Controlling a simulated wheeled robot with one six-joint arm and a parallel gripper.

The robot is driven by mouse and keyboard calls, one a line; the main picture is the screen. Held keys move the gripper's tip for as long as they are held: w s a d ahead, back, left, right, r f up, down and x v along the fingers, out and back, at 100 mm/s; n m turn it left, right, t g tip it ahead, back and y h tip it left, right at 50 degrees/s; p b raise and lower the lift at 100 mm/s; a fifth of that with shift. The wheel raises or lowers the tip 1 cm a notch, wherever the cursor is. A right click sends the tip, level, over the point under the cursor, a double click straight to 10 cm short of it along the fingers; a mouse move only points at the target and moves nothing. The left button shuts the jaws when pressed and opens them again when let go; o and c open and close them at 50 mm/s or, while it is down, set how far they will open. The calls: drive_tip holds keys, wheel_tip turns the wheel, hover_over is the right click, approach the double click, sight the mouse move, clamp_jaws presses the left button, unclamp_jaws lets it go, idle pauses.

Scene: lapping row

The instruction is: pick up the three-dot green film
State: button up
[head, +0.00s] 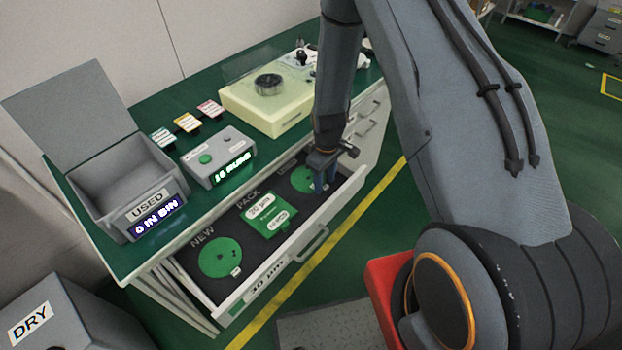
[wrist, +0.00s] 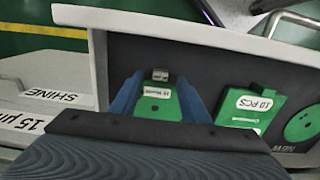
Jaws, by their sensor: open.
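A green film (head: 302,179) lies at the right end of the open drawer, partly hidden by my gripper (head: 322,184). In the wrist view this film (wrist: 157,108) lies between the two blue fingers of my gripper (wrist: 158,92), which is open. It bears a white tag and at least one dark dot; the rest is hidden. I cannot see whether the fingers touch it. Another round green film (head: 220,257), with small dark marks, lies by the word NEW at the drawer's left; part of it shows in the wrist view (wrist: 302,124). I cannot count the dots on either film.
A green labelled pack (head: 269,212) lies mid-drawer, right of my fingers in the wrist view (wrist: 250,105). The drawer's front wall (head: 290,262) is close to my gripper. A grey USED bin (head: 120,190), a display box (head: 218,155) and a pale yellow machine (head: 265,105) stand on the bench.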

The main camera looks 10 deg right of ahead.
drive_tip(key=shift+f, duration=0.6)
clamp_jaws()
drive_tip(key=shift+r, duration=0.1)
